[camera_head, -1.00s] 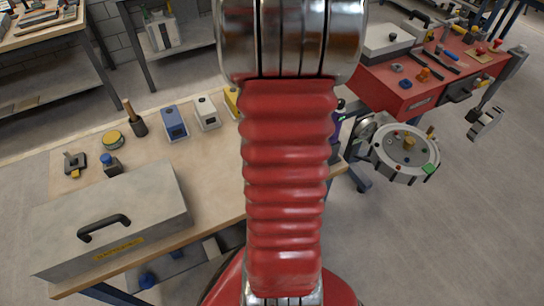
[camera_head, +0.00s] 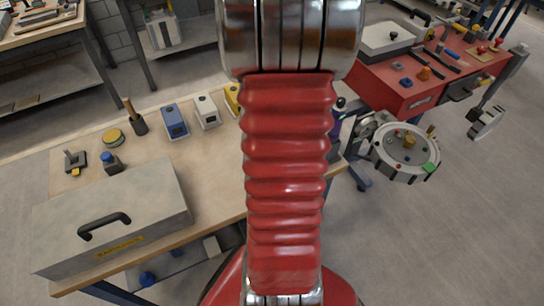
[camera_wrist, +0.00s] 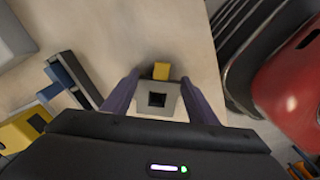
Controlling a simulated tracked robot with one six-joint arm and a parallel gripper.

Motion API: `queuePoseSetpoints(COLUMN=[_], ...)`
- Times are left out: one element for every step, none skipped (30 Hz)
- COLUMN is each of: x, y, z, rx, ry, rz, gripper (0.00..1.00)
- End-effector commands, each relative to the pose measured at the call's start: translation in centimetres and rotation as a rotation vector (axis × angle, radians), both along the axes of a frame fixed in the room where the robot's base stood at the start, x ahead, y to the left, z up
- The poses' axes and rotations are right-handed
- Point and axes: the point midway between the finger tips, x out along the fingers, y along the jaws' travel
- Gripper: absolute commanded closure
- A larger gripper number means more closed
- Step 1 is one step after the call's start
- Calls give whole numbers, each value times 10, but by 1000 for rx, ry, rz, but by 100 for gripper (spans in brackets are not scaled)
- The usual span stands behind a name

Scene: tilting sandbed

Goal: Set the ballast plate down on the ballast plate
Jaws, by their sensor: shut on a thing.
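My gripper (camera_wrist: 159,78) has two purple fingers in the wrist view. They are shut on a pale grey plate (camera_wrist: 143,103) with a dark square in its middle. I take it to be the held ballast plate. A small yellow piece (camera_wrist: 161,70) shows just past its far edge; I cannot tell whether it is part of the plate. Pale bench top lies beyond the fingers; the gap below the plate cannot be judged. In the head view, my red arm hides most of the gripper and the plate. I cannot surely identify a second ballast plate in either view.
The bench (camera_head: 85,195) carries blue (camera_head: 174,122), white (camera_head: 207,112) and yellow (camera_head: 232,98) blocks, and a grey lidded box (camera_head: 115,225). A yellow block (camera_wrist: 20,130) lies left of my gripper in the wrist view. A red tool cabinet (camera_head: 405,92) stands at right.

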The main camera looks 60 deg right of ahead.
Motion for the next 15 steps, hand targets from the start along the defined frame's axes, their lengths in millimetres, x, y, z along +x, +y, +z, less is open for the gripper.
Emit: queuePoseSetpoints(x=[0, 0, 0, 0, 0, 0, 0, 0, 0, 0, 0, 0, 0, 0, 0], y=[0, 0, 0, 0, 0, 0, 0, 0, 0, 0, 0, 0, 0, 0, 0], z=[0, 0, 0, 0, 0, 0, 0, 0, 0, 0, 0, 0, 0, 0, 0], rx=[-1, -1, -1, -1, -1, -1, -1, -1, -1, -1, -1, -1, 0, 0, 0], ry=[0, 0, 0, 0, 0, 0, 0, 0, 0, 0, 0, 0, 0, 0, 0], rz=[0, 0, 0, 0, 0, 0, 0, 0, 0, 0, 0, 0, 0, 0, 0], gripper=[70, 70, 46, 44, 41, 39, 36, 34, 32, 29, 27, 25, 25, 25, 25])
